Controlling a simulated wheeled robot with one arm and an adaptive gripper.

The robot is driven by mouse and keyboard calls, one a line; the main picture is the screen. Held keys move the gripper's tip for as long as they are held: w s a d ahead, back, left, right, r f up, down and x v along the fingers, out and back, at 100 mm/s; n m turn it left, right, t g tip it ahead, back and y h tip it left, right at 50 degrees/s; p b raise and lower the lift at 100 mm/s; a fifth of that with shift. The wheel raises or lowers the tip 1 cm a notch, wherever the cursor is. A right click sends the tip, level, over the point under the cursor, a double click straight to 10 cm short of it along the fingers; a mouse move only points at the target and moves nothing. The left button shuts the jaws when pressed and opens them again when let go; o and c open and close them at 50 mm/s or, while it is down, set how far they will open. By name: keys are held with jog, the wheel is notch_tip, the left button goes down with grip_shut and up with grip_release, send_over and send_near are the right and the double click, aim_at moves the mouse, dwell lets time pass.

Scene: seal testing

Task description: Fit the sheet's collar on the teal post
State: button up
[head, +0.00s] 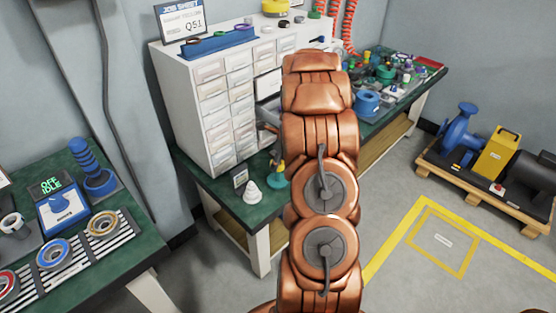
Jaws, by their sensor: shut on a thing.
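The job sheet (182,19) stands on top of the white drawer cabinet, with a large code that looks like QS1; its smaller line is too small to read. A blue rack (217,42) beside it holds several ring-shaped collars, among them a dark one (193,40) and a purple one (243,27). A small teal piece with some yellow (279,171) stands on the green bench, partly behind my copper arm; I cannot tell whether it is the teal post.
The white cabinet (216,126) has an open drawer (268,84) beside my arm. A white cone (252,193) stands at the bench's front. Crowded small parts (388,75) fill the bench's right end. A left bench (128,238) holds a tester (62,208).

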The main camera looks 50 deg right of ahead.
jog(key=shift+f, duration=1.15)
dwell(0.4)
jog(key=o, duration=1.4)
jog(key=shift+o, duration=0.2)
notch_tip(320, 180, up, 7)
jog(key=p, duration=0.6)
jog(key=shift+a+r, duration=0.1)
